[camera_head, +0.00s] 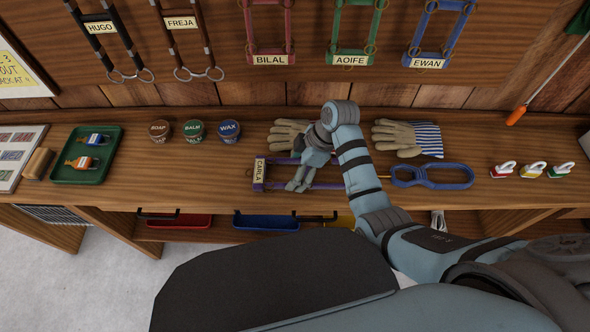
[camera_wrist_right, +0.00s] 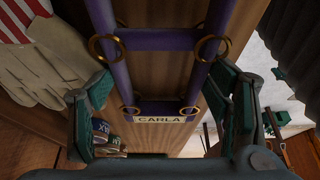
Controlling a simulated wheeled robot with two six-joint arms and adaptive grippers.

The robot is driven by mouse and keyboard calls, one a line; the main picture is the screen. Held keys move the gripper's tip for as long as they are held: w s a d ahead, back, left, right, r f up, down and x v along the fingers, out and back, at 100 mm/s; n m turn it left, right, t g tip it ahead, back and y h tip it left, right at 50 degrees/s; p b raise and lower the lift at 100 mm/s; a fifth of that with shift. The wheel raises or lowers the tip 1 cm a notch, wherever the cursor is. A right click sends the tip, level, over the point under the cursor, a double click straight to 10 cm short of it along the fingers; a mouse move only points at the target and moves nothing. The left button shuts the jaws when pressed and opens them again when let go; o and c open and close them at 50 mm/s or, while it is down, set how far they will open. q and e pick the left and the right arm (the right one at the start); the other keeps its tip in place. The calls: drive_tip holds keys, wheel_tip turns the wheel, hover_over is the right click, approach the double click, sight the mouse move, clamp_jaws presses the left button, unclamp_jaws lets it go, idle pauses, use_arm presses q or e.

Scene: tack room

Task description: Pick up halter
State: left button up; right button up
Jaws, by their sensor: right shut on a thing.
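The purple halter (camera_head: 335,186) lies on the wooden bench top, with brass rings and a name plate (camera_head: 259,170) reading CARLA at its left end. A blue-purple loop (camera_head: 432,184) lies to its right; my arm hides whether they join. My right gripper (camera_head: 298,184) is over the halter near the name plate, shut on it. In the right wrist view, the halter's straps (camera_wrist_right: 160,40) run between the two green-padded fingers (camera_wrist_right: 165,105), with the CARLA plate (camera_wrist_right: 160,119) beyond. My left gripper is not in view.
Several tins (camera_head: 193,130), a green tray (camera_head: 86,155) and colored clips (camera_head: 533,170) stand on the bench. Named halters, such as BILAL's (camera_head: 270,35), hang on the wall. Colored bins (camera_head: 265,222) sit under the front edge.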

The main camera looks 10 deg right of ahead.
wheel_tip(320, 180, up, 19)
drive_tip(key=p, duration=1)
drive_tip(key=shift+r, duration=0.2)
